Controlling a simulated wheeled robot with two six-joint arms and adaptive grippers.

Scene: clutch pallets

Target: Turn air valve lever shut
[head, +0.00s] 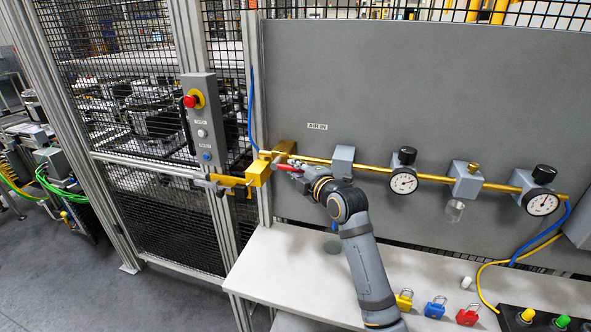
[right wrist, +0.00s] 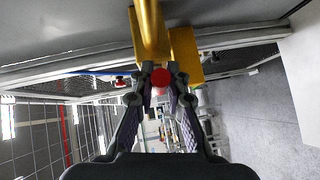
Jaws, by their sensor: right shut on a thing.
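The air valve's red lever (head: 288,168) sticks out from the brass pipework at the left end of the grey panel, below the AIR IN label (head: 317,126). In the head view it points roughly along the pipe, to the right. My right gripper (head: 302,174) is at the lever, its arm reaching up from below. In the right wrist view the lever's round red end (right wrist: 161,78) sits between the fingertips of my right gripper (right wrist: 160,72), which is shut on it. The brass valve body (right wrist: 150,30) is just beyond. My fingers hide part of the lever. My left gripper is not in view.
A brass pipe (head: 433,178) with gauges runs right along the panel. A yellow block (head: 258,173) and a control box (head: 202,118) with a red button stand left, by the mesh fence. Coloured padlocks (head: 435,307) lie on the pale bench (head: 270,265).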

